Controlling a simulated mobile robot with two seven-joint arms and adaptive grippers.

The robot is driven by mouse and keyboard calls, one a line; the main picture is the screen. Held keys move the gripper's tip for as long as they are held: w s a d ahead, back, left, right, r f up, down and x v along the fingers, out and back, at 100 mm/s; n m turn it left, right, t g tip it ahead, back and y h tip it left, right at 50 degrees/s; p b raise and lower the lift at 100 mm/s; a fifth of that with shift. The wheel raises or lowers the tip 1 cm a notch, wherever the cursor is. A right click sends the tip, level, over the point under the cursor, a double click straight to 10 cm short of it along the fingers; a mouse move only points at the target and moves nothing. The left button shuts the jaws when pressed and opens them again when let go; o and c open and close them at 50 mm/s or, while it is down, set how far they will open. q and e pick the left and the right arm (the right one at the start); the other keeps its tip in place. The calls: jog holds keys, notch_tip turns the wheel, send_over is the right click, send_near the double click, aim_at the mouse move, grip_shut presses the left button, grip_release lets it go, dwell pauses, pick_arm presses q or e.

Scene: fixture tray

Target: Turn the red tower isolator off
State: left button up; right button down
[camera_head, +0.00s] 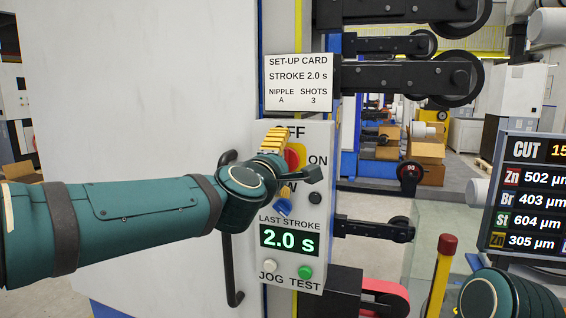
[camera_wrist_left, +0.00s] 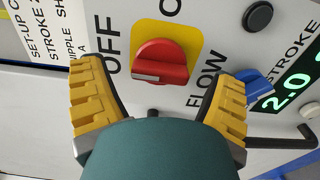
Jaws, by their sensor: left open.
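The red tower isolator knob (camera_head: 293,154) sits on a yellow plate on the white control panel, with OFF above and ON to its right. In the left wrist view the red knob (camera_wrist_left: 163,60) shows clearly; its white stripe lies on the half nearer the OFF lettering. My left gripper (camera_head: 279,168) is at the panel, partly covering the knob. In the wrist view my left gripper (camera_wrist_left: 160,76) is open, one yellow finger on each side of the knob, with visible gaps. I cannot tell how far the fingertips are from the panel. My right gripper is out of view.
A blue FLOW knob (camera_head: 283,206) sits just below the isolator, close to one finger. A black button (camera_head: 315,192), the stroke display (camera_head: 289,240) and the white and green buttons (camera_head: 305,272) are also on the panel. A black handle (camera_head: 229,255) stands left of it.

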pick_arm(q)
jog(key=v, duration=1.1)
jog(key=w+a+f+m+g+y, duration=0.15)
jog(key=f+m+g, duration=0.25)
jog(key=f, duration=1.5)
jog(key=w+a+f+m+g+y, duration=0.1)
jog(key=w+f+m+g, duration=0.25)
jog(key=f, duration=1.55)
jog(key=s+a+f+m+g, duration=0.1)
jog(key=s+f+g, duration=0.3)
jog(key=s+f, duration=0.6)
jog(key=s+a+f+m+g, duration=0.2)
jog(key=s+f+m+g, duration=0.2)
jog(key=s+f, duration=0.6)
notch_tip(320, 180, down, 5)
jog(key=shift+a+r+h, duration=0.2)
jog(key=shift+a+h, duration=0.1)
jog(key=shift+h, duration=0.05)
jog(key=shift+w+m, duration=0.1)
jog(key=shift+m, duration=0.15)
